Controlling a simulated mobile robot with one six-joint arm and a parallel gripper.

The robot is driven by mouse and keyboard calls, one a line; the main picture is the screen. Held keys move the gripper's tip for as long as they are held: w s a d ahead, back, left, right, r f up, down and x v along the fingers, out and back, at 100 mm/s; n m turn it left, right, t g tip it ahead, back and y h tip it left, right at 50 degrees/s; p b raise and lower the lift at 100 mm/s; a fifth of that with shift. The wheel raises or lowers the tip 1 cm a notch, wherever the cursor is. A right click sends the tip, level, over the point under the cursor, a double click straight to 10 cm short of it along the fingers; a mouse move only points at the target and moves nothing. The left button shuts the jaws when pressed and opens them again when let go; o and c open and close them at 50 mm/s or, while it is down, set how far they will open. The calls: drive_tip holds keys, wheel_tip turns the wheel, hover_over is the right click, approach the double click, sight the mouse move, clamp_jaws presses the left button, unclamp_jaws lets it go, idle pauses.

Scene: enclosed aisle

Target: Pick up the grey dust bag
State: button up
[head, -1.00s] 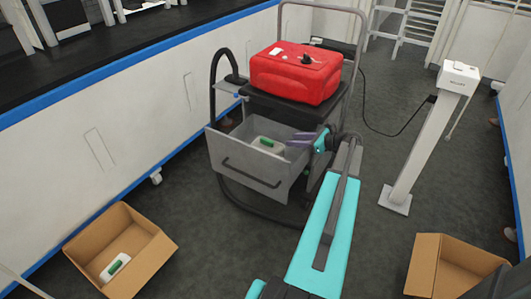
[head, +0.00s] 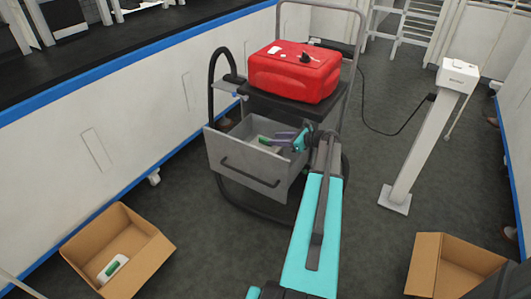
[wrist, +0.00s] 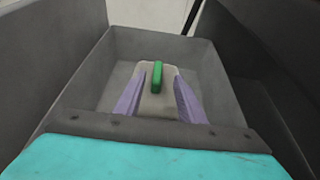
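The grey dust bag (wrist: 157,106), pale grey with a green strip on top, lies in the open grey drawer (head: 244,172) of the cart. In the head view the bag (head: 268,149) is partly hidden by my gripper (head: 284,138). My gripper reaches into the drawer from the right. In the wrist view its two purple fingers (wrist: 157,100) are spread, one on each side of the bag. I cannot tell whether they touch it.
A red case (head: 295,73) sits on the cart top above the drawer. A cardboard box (head: 147,257) at lower left holds a similar white item with a green strip (head: 113,268). Another box (head: 425,265) stands lower right. A white post (head: 420,150) stands on the right.

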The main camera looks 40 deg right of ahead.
sight(261, 141)
drive_tip(key=x, duration=0.2)
drive_tip(key=b+x, duration=0.1)
drive_tip(key=x, duration=0.1)
drive_tip(key=shift+s+a+f, duration=0.15)
drive_tip(key=shift+f, duration=0.25)
drive_tip(key=shift+w+a+f, duration=0.1)
drive_tip(key=shift+w+f, duration=0.1)
drive_tip(key=shift+w, duration=0.3)
drive_tip(key=shift+c, duration=0.4)
clamp_jaws()
drive_tip(key=shift+r, duration=0.1)
idle(0.8)
